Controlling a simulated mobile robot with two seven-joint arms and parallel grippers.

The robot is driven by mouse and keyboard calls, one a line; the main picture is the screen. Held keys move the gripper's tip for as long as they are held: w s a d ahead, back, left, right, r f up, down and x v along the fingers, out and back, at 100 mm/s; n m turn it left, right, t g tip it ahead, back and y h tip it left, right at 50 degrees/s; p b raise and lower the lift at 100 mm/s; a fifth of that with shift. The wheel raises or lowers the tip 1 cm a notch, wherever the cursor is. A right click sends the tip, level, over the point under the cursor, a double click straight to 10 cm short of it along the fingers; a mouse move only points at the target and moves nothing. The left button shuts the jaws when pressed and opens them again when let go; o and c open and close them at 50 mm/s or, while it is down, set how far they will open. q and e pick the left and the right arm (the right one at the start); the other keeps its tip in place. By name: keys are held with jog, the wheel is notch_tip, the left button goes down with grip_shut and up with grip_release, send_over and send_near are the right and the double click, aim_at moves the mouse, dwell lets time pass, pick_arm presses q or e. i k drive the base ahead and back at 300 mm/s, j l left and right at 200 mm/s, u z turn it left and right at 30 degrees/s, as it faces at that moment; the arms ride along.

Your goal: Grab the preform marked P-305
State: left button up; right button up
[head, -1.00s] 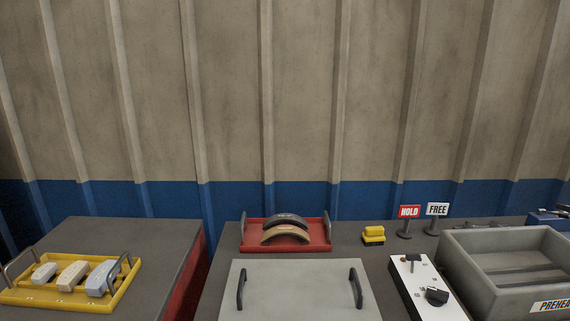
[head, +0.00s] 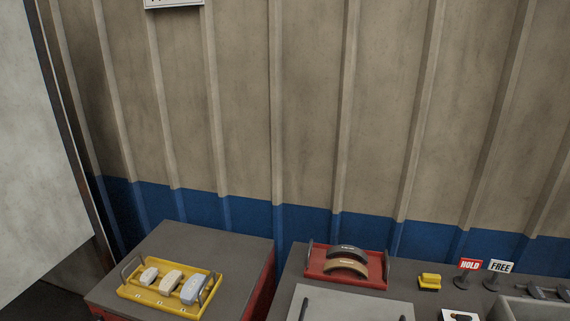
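Three preforms lie side by side in a yellow tray (head: 150,298) on the left bench: a pale grey one (head: 148,275) at left, a beige one (head: 171,280) in the middle and a blue-grey one (head: 193,289) at right. Any markings on them are too small to read, so I cannot tell which is P-305. Neither of my grippers is in the head view.
A red tray (head: 318,270) on the right bench holds a dark curved shoe (head: 349,252) and a tan one (head: 346,266). A grey plate with handles (head: 355,306), a yellow block (head: 429,282), a HOLD sign (head: 470,265) and a FREE sign (head: 501,266) are nearby. A gap separates the benches.

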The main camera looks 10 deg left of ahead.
aim_at(147, 277)
jog(key=u, duration=1.45)
